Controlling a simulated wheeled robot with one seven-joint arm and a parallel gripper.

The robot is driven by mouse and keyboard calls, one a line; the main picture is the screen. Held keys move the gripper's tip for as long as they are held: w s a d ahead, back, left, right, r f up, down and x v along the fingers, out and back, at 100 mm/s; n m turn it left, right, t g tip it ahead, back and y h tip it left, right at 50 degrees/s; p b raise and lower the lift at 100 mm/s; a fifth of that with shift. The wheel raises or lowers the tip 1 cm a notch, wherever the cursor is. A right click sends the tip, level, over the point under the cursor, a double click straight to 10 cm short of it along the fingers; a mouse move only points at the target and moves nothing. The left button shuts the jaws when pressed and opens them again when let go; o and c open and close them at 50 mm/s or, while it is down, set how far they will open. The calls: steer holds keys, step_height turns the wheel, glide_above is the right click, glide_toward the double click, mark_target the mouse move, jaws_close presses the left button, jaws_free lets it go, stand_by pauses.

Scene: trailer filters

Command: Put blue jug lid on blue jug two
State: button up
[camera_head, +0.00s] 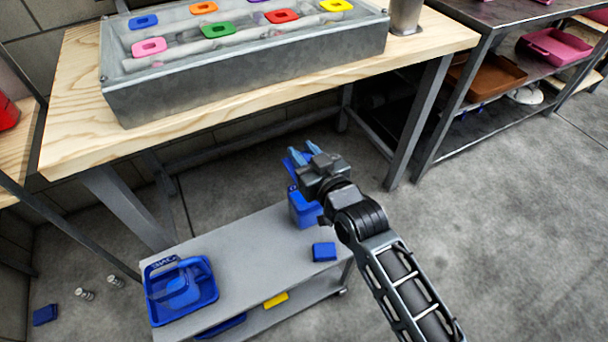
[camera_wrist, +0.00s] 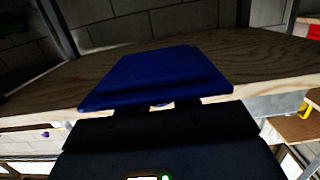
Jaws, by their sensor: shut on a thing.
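My gripper (camera_head: 305,154) is above the grey cart (camera_head: 240,245), near its far right corner. It is shut on a blue lid, which fills the middle of the wrist view (camera_wrist: 155,75) as a flat dark blue plate with a stepped edge. In the head view the lid is mostly hidden by the gripper. A blue jug (camera_head: 302,208) stands on the cart below the gripper, its top partly hidden by my arm. I cannot tell whether lid and jug touch. A small blue block-like piece (camera_head: 324,251) lies on the cart in front of the jug.
A blue basket (camera_head: 207,292) with a blue item inside stands at the cart's left end. A wooden table (camera_head: 75,135) with a metal trough (camera_head: 250,65) of coloured pieces is behind. A yellow piece (camera_head: 275,300) is on the lower shelf. The cart's middle is clear.

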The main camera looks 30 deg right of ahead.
steer(key=shift+w+f+b, duration=0.15)
steer(key=shift+f+b, duration=0.3)
steer(key=shift+f, duration=0.05)
steer(key=shift+w+f+b, duration=0.15)
steer(key=shift+f+b, duration=0.3)
steer(key=shift+f, duration=0.05)
steer(key=shift+f, duration=0.1)
steer(key=shift+f+b, duration=2.1)
steer(key=shift+f, duration=0.15)
steer(key=shift+f, duration=0.55)
steer(key=shift+r, duration=0.25)
steer(key=shift+f, duration=0.1)
stand_by(0.8)
steer(key=o, duration=1.6)
steer(key=shift+p, duration=0.35)
